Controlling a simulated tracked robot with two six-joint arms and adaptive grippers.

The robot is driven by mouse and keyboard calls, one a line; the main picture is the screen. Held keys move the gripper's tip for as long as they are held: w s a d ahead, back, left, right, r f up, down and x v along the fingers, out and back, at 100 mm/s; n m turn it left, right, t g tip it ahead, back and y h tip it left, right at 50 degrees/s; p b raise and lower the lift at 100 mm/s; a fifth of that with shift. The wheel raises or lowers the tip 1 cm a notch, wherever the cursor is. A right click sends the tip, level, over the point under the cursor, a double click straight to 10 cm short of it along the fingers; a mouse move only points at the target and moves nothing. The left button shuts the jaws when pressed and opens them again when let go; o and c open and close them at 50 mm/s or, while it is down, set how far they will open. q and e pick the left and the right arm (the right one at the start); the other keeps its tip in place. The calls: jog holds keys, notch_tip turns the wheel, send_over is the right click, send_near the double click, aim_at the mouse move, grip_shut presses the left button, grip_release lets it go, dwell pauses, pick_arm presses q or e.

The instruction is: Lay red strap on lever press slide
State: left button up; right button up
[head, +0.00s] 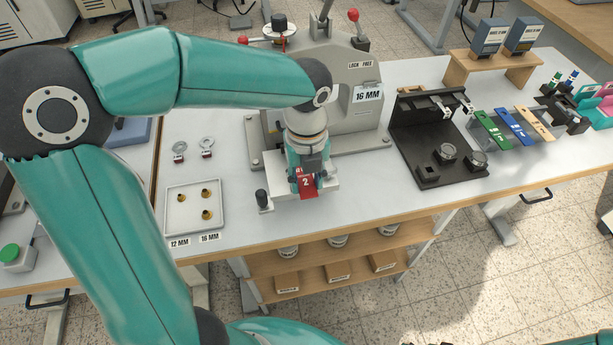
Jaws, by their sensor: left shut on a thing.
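My left gripper (306,182) is shut on the red strap (307,188), which carries a white "2". It points down at the front of the grey lever press (352,130), labelled "16 MM". The strap is over the pale slide (284,197) of the press. The gripper and wrist hide much of the slide, and I cannot tell whether the strap touches it. My right gripper is not in view.
A white tray (176,220) with brass pieces lies left of the press. A black fixture (407,139) stands to the right, beside a green strap (491,131), a blue strap (515,127) and a tan strap (536,122).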

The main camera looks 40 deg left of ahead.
pick_arm(q)
jog(key=shift+f+b, duration=0.45)
jog(key=shift+f, duration=0.25)
jog(key=o, duration=1)
jog(key=shift+r, duration=0.1)
notch_tip(320, 180, up, 12)
jog(key=shift+f, duration=0.1)
